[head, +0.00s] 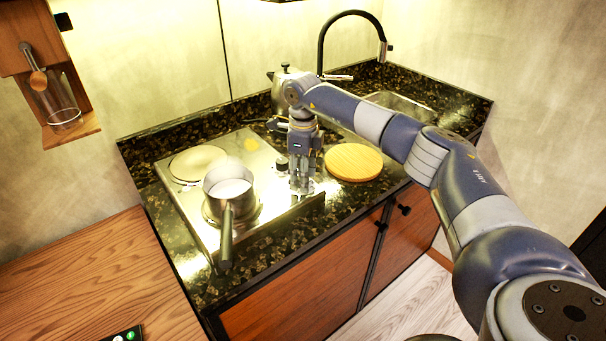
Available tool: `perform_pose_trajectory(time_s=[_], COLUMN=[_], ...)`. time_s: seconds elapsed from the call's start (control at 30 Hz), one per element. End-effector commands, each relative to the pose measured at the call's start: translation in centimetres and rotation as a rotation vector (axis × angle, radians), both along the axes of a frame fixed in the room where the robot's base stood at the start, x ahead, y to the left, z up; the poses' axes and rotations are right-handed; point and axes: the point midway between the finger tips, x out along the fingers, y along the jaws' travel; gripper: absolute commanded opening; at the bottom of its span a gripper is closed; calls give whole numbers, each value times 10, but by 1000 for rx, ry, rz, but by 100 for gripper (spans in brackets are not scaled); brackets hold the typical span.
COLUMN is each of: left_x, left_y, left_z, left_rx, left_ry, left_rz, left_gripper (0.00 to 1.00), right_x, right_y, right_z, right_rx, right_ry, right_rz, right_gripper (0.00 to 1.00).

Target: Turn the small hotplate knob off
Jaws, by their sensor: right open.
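The steel hotplate (211,233) is set in the dark stone counter at the left. A small dark knob (282,164) shows on its right side, just left of my right gripper; its setting is too small to read. My right gripper (301,188) points down over the hotplate's right edge, with its jaws open and nothing visible between them. It looks close beside the knob, but I cannot tell if they touch. Any other knob behind the gripper is hidden. My left gripper is out of view.
A saucepan (228,190) stands on the hotplate, handle toward the front. A round wooden board (353,162) lies right of my gripper. A kettle (282,92), black tap (321,45) and sink (400,101) are behind. A wooden worktop (90,285) is at the left.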

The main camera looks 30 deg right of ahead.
Motion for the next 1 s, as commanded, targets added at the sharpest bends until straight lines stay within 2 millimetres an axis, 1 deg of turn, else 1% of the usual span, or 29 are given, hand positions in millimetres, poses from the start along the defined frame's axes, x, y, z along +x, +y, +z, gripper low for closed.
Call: perform_pose_trajectory(time_s=[0.07,0.17,0.4,0.5,0.6,0.7,0.8,1.0], left_x=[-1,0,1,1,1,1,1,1], left_y=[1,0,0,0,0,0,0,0], left_z=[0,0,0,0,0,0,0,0], left_rx=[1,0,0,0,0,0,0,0], left_ry=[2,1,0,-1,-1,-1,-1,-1], left_rz=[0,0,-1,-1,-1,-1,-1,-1], left_gripper=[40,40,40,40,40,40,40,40], right_x=[1,1,1,1,1,0,0,0], right_y=[0,0,0,0,0,0,0,0], right_z=[5,19,70,89,104,114,119,120], right_rx=[0,1,0,0,1,0,1,1], right_ry=[-2,-4,-6,-5,-4,-2,-2,-1], right_rz=[0,0,0,0,0,0,0,0], right_gripper=[46,46,46,46,46,46,46,46])
